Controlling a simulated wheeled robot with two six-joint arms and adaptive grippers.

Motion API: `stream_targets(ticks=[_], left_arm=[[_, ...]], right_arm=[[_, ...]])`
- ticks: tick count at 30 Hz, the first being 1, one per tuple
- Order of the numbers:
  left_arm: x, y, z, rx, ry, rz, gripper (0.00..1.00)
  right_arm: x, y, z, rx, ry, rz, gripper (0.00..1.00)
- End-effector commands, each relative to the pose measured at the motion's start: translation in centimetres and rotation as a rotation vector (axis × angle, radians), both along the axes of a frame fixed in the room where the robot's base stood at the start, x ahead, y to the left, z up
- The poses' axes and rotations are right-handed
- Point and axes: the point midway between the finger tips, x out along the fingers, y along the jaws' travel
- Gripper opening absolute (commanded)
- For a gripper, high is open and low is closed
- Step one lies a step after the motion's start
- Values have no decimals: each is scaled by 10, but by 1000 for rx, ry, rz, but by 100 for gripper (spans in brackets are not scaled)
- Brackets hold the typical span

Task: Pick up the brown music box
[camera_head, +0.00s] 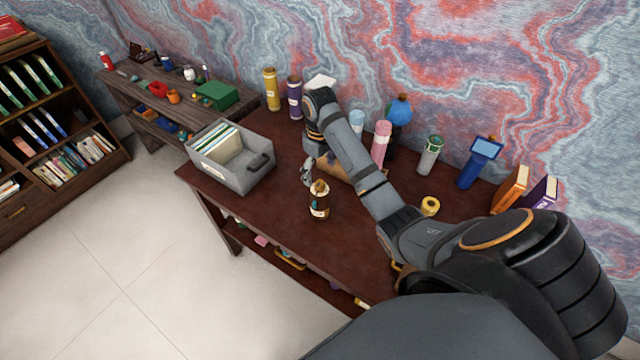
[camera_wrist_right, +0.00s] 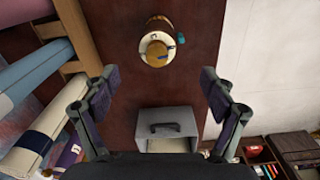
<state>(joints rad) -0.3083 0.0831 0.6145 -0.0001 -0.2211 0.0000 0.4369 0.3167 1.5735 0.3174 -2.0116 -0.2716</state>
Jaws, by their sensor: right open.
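The brown music box (camera_head: 319,207) is a small upright brown cylinder with a pale top and a tan piece on it. It stands on the dark red-brown desk (camera_head: 262,208) near its front edge. It also shows in the right wrist view (camera_wrist_right: 157,42), at the top middle. My right gripper (camera_head: 307,173) is just behind and left of it in the head view, partly hidden by my arm. In the wrist view its fingers (camera_wrist_right: 158,84) are spread wide with nothing between them, and the music box is beyond the tips. My left gripper is not in view.
A grey bin (camera_head: 262,180) with folders stands on the desk's left end. Bottles, including a yellow one (camera_head: 271,90) and a pink one (camera_head: 380,143), line the back. A yellow roll (camera_head: 430,205) lies to the right. The desk just around the music box is clear.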

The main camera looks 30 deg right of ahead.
Motion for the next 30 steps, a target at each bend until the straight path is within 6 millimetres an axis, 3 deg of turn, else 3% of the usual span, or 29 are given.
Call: stream_targets(ticks=[1,2,8,12,16,20,26,30], left_arm=[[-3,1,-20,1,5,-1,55],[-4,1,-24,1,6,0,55],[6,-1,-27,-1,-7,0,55],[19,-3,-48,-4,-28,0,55],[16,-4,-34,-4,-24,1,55],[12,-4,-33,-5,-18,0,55],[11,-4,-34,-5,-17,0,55],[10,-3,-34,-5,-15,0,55]], right_arm=[[0,0,-20,0,0,0,84],[0,0,-24,0,0,0,84],[0,0,-27,-1,-1,0,84],[-1,-1,-51,0,0,0,84],[-2,0,-63,1,2,-1,84],[-2,0,-75,1,-1,0,84],[-1,-1,-77,1,-2,0,84],[-1,-1,-77,0,-2,0,66]])
